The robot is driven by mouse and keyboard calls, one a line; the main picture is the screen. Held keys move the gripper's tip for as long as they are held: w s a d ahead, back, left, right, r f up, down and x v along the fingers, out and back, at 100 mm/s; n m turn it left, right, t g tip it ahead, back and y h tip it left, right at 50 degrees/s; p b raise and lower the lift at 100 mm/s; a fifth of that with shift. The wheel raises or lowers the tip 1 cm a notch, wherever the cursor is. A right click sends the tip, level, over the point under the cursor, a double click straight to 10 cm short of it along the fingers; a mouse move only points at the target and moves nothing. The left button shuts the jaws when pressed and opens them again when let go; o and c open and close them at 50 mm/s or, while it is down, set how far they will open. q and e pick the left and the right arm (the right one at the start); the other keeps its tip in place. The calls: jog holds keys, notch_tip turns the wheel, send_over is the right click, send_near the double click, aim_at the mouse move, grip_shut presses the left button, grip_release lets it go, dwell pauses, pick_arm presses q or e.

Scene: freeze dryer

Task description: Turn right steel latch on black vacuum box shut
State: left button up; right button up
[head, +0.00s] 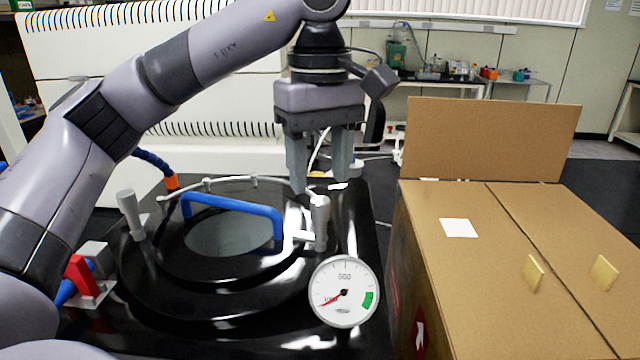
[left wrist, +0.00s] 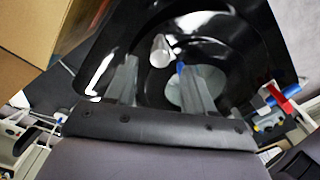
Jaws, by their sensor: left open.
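The black vacuum box (head: 350,215) has a round lid with a window and a blue handle (head: 235,207). The right steel latch (head: 320,222) stands at the lid's right edge, a pale upright cylinder with a short arm pointing left to the lid. The left steel latch (head: 131,214) stands at the lid's left edge. My left gripper (head: 320,188) points down just above the right latch, with its fingers open. In the left wrist view the right latch (left wrist: 160,52) shows between the open fingers (left wrist: 158,72); I cannot tell whether they touch it. My right gripper is out of view.
A round pressure gauge (head: 344,291) stands at the box's front right. A cardboard box (head: 500,260) with a raised flap stands close on the right. A red-handled valve (head: 82,277) is at the front left. A white ribbed machine stands behind.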

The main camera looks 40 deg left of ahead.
pick_arm(q)
jog(key=shift+r, duration=1.25)
